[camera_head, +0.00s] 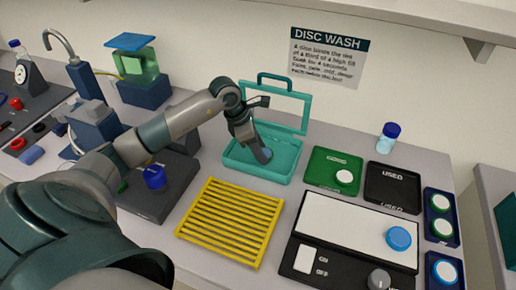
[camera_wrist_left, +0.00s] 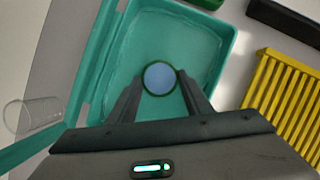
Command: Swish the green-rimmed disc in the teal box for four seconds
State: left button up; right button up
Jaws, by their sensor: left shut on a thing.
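The green-rimmed disc (camera_wrist_left: 159,78) has a pale blue face and sits between the fingers of my left gripper (camera_wrist_left: 157,97), which is shut on it. In the head view the disc (camera_head: 265,155) hangs tilted inside the open teal box (camera_head: 255,173), low over its floor. The teal box (camera_wrist_left: 229,60) surrounds the disc in the wrist view, and its floor looks wet or filled with clear liquid. My left gripper (camera_head: 257,147) reaches down into the box from the left and above. How deep the disc sits in the liquid is hard to tell. My right gripper is not in view.
The box's teal lid (camera_head: 304,111) stands raised behind. A yellow rack (camera_head: 228,222) lies in front; a green tray (camera_head: 320,179) and a black USED tray (camera_head: 394,185) lie to the right. A white-topped panel (camera_head: 345,228) holds a blue disc. A sign hangs on the wall.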

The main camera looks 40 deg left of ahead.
pick_arm(q)
jog(key=shift+a, duration=0.7)
jog(key=shift+d, duration=0.7)
jog(key=shift+s+a, duration=0.1)
jog(key=shift+a, duration=0.75)
jog(key=shift+d, duration=0.8)
jog(key=shift+a, duration=0.1)
dwell(0.9)
